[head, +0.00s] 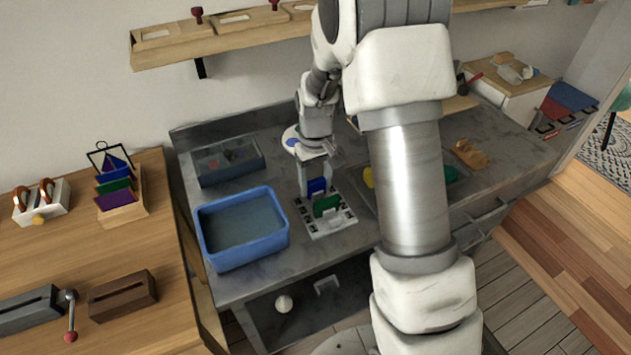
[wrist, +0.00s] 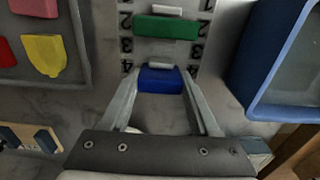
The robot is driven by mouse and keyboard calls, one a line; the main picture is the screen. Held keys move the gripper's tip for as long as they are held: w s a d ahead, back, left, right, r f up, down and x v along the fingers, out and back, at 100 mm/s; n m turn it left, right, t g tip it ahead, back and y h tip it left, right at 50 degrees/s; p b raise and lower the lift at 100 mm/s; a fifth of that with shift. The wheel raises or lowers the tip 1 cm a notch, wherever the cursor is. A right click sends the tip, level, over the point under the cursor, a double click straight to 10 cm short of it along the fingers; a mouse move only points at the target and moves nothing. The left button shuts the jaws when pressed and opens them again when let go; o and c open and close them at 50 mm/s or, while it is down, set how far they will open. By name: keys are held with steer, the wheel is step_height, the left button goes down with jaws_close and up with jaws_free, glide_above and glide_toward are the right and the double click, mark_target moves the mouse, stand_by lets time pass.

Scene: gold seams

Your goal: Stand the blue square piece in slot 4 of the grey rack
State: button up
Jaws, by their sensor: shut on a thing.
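The blue square piece (head: 316,186) is between the fingers of my gripper (head: 314,178), which is shut on it. In the wrist view the blue piece (wrist: 161,79) shows edge-on between the fingertips (wrist: 160,84), close to the row marked 4. The grey rack (head: 338,226) has numbered rows; its pale numbered face also shows in the wrist view (wrist: 192,60). A green piece (head: 326,205) stands in the rack, near the mark 2 in the wrist view (wrist: 166,27). I cannot tell whether the blue piece's lower edge is inside slot 4.
A blue bin (head: 205,232) stands just left of the rack. A grey tray (wrist: 84,68) with coloured pieces, including a yellow one (wrist: 44,54), lies on the other side. A grey box (head: 228,163) is behind the bin. A wooden table (head: 85,245) stands at left.

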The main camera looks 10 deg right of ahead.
steer(key=o, duration=1.5)
steer(key=shift+r+p, duration=2.5)
steer(key=shift+r, duration=1)
